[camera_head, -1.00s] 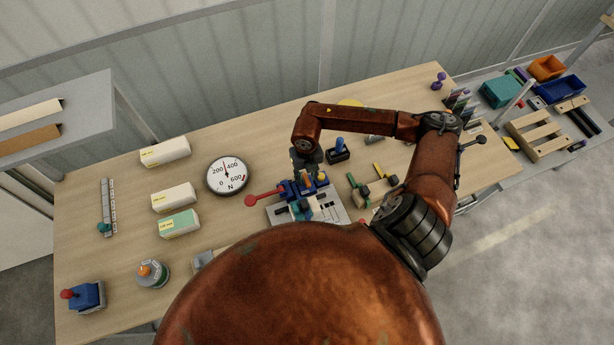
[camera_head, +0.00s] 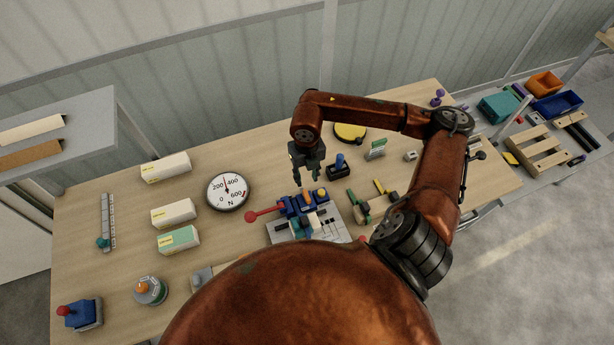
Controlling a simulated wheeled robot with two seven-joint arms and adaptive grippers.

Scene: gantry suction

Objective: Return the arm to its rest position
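My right arm (camera_head: 435,170) is rust-red and reaches over the bench from the right. Its dark gripper (camera_head: 310,178) hangs fingers down above the bench, behind the blue and grey fixture with the red-knobbed lever (camera_head: 290,208). The fingertips look apart with nothing between them, though they are small here. The gripper is clear of the fixture. My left gripper is not in view. A large rust-red part of my own body hides the front middle of the bench.
A round dial (camera_head: 228,192) and several white boxes (camera_head: 174,214) stand left on the wooden bench (camera_head: 130,260). A small dark block with a blue top (camera_head: 340,165) and a yellow disc (camera_head: 350,132) are close to the gripper. A wooden pallet (camera_head: 538,150) lies far right.

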